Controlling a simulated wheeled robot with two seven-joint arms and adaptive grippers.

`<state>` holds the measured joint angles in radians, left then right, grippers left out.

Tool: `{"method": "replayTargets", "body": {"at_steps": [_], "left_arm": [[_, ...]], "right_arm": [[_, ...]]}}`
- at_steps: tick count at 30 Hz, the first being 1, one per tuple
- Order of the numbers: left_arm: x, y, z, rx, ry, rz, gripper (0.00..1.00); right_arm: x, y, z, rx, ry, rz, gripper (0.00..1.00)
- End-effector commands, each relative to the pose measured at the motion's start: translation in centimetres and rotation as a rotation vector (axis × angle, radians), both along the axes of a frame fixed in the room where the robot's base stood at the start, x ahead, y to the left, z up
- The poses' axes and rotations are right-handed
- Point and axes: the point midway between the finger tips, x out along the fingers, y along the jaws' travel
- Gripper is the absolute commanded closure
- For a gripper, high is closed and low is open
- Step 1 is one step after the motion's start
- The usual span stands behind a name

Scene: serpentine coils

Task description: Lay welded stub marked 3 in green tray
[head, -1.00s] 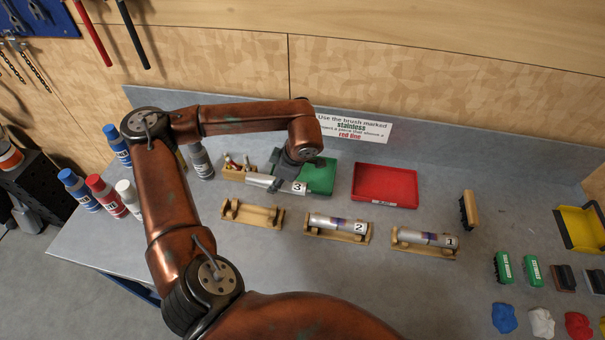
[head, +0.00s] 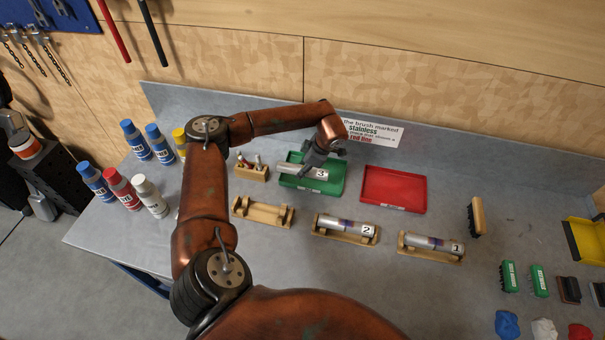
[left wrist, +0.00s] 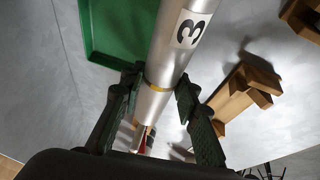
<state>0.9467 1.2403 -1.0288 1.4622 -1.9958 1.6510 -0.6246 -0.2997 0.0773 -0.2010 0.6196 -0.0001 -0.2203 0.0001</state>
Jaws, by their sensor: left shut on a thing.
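The welded stub marked 3 (head: 296,170) is a silver tube with a black 3 on a white label. It is over the green tray (head: 325,189) in the head view; I cannot tell whether it touches the tray floor. My left gripper (head: 309,165) is shut on it. In the left wrist view the stub (left wrist: 178,50) runs between the fingers of my left gripper (left wrist: 158,95), and part of the green tray (left wrist: 100,45) shows behind it. My right gripper is not in view.
An empty red tray (head: 393,190) stands to the right of the green one. An empty wooden cradle (head: 262,213) and cradles with stubs 2 (head: 345,226) and 1 (head: 430,244) stand in front. A small wooden holder (head: 250,173) is to the left. Several bottles (head: 150,198) stand further left.

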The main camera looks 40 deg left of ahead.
Motion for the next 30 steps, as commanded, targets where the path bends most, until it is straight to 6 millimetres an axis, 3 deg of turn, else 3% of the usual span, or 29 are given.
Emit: {"method": "replayTargets", "body": {"at_steps": [8, 26, 27, 30], "left_arm": [[0.2, 0.1, -3.1, 0.0, 0.0, 0.001, 1.0], [0.2, 0.1, -4.4, 0.001, 0.0, 0.001, 1.0], [0.2, 0.1, -4.5, 0.0, 0.001, 0.001, 0.7], [0.2, 0.1, -4.4, 0.0, 0.001, 0.001, 0.63]], "right_arm": [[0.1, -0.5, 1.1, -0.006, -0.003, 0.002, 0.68], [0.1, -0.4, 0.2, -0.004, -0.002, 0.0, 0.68], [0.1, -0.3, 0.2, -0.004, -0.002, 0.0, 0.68], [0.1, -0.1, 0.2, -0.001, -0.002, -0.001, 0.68]]}}
